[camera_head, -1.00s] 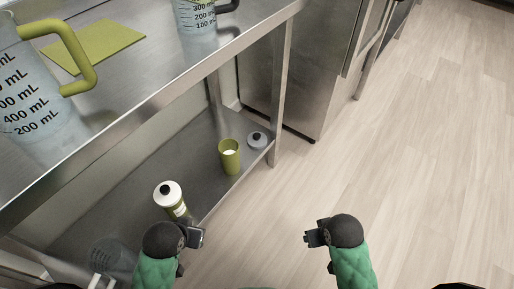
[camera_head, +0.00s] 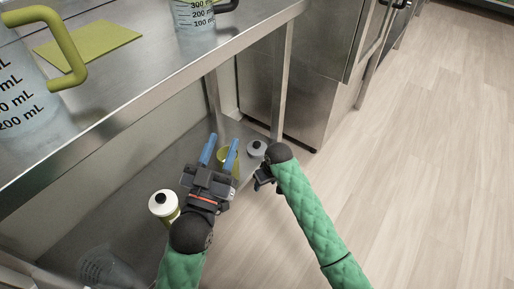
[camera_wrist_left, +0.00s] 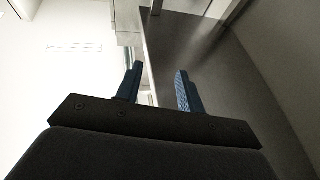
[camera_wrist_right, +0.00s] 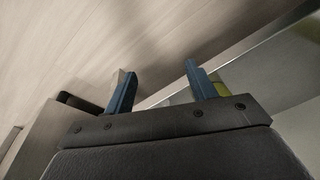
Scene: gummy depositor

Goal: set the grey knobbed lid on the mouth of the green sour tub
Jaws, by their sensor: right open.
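The green tub (camera_head: 222,155) stands on the lower metal shelf, partly hidden behind my left gripper's fingers. The grey lid (camera_head: 256,147) with a dark knob lies on the shelf just right of the tub, near its end. My left gripper (camera_head: 220,150) is open, and its blue fingers overlap the tub in the head view. The left wrist view shows nothing between them (camera_wrist_left: 156,88). My right gripper (camera_head: 263,178) is open and empty, a little below the lid in the head view. In the right wrist view a green patch, probably the tub (camera_wrist_right: 221,88), shows beside one finger (camera_wrist_right: 160,85).
The upper shelf's edge (camera_head: 150,88) runs above, with measuring jugs (camera_head: 35,105) and a green mat (camera_head: 88,44). A table leg (camera_head: 282,85) stands behind the lid. Floor is clear at right.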

